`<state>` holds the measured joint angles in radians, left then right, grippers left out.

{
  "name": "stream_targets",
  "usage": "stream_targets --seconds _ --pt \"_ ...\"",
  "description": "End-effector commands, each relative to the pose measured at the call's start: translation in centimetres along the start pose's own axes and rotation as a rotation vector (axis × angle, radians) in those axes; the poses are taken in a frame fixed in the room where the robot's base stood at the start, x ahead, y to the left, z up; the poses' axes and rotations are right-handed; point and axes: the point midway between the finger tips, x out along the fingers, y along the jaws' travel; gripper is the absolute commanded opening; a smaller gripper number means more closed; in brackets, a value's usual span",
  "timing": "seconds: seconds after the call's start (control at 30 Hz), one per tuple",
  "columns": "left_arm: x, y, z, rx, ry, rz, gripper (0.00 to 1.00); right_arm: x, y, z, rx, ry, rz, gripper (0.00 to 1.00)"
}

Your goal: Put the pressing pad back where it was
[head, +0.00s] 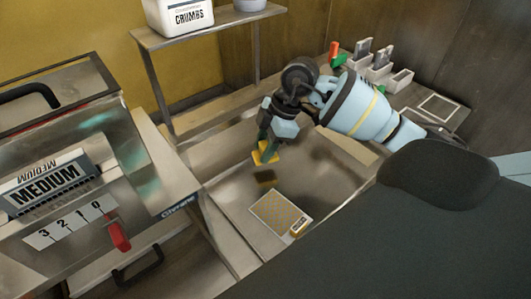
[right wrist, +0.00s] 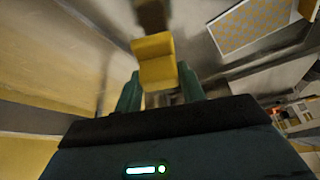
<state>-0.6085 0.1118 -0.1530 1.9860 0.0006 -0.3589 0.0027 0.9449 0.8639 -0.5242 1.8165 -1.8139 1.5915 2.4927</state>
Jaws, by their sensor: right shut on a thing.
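My right gripper (head: 264,140) is shut on a yellow block, which I take to be the pressing pad (head: 265,154). The pad hangs above the metal surface (head: 235,195), with a dark patch like its shadow below it. In the right wrist view the yellow pad (right wrist: 156,62) sits between the green fingers of my right gripper (right wrist: 158,92). A mesh panel (head: 277,217) with a yellow grid lies on the metal surface, nearer than the pad. It also shows in the right wrist view (right wrist: 250,27). My left gripper is not in view.
A machine (head: 85,165) with a MEDIUM sign, number scale and red lever stands at left. A shelf (head: 205,32) with a crumbs tub (head: 180,17) is behind. Small holders (head: 380,70) and a pale rectangular outline (head: 440,107) are at back right.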

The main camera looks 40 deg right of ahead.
Motion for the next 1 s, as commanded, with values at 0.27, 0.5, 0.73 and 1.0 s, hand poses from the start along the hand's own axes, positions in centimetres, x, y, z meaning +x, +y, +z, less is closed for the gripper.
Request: stream_targets --seconds 0.27,0.5,0.73,1.0 --pt "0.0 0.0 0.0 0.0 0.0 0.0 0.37 0.5 0.6 0.8 0.002 -0.001 -0.003 0.23" --pt "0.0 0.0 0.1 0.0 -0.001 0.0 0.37 3.0 0.7 1.9 0.001 0.0 0.001 0.23" --pt "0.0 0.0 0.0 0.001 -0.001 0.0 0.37 3.0 0.7 1.9 0.0 0.0 0.002 0.23" --pt "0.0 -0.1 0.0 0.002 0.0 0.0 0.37 3.2 0.6 2.0 0.0 0.0 0.001 0.61"
